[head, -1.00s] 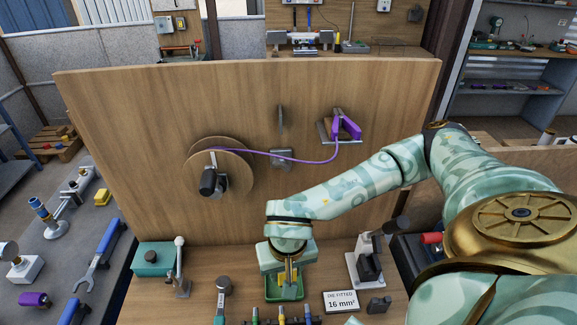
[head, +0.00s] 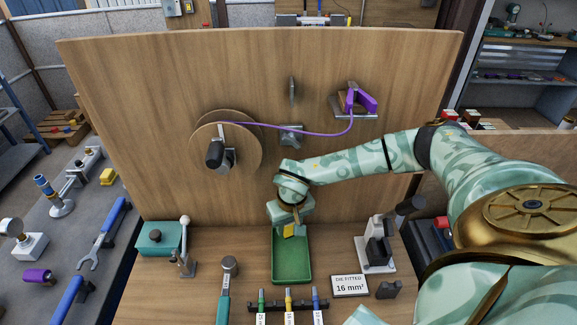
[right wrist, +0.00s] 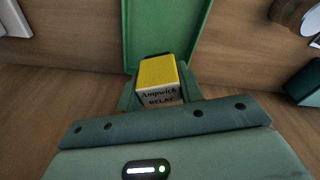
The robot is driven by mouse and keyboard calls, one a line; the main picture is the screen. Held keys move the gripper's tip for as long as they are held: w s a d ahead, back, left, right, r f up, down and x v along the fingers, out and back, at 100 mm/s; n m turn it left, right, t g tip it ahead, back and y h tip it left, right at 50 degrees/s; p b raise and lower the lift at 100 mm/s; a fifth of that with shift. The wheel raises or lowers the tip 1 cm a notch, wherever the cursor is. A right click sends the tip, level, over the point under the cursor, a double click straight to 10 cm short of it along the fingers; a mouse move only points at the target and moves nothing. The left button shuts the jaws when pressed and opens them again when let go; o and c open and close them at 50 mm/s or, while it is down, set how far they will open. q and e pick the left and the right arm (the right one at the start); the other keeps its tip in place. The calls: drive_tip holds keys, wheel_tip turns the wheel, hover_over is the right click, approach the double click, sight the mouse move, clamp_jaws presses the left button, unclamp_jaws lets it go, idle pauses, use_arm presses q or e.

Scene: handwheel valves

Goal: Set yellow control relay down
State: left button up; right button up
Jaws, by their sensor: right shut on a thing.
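The yellow control relay (head: 289,230) is between the jaws of my right gripper (head: 292,223), which is shut on it. In the right wrist view the relay (right wrist: 158,75) shows a yellow face and a pale side lettered "Ampwick RELAY". In the head view it overlaps the back end of a green tray (head: 292,279); its height above the tray is hard to tell. The tray (right wrist: 135,35) also shows just beyond the relay in the wrist view. The fingers partly hide the relay in the head view. My left gripper is not in view.
A "DIE FITTED 16 mm²" sign (head: 350,286) and a press-like tool (head: 377,248) stand right of the tray. A hammer (head: 227,280) and a green box (head: 159,238) are left. Several upright coloured tools stand in front. The wooden panel (head: 150,110) rises behind.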

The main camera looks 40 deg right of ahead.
sight(289, 232)
drive_tip(key=shift+f+b, duration=0.35)
drive_tip(key=shift+f, duration=1.2)
drive_tip(key=shift+f, duration=0.1)
drive_tip(key=o, duration=1)
drive_tip(key=r, duration=0.2)
drive_tip(key=r+p, duration=0.1)
drive_tip(key=r, duration=0.2)
drive_tip(key=r+p, duration=0.1)
drive_tip(key=r, duration=0.1)
drive_tip(key=shift+s+a+r, duration=0.15)
drive_tip(key=shift+s+r, duration=0.2)
drive_tip(key=shift+s, duration=0.05)
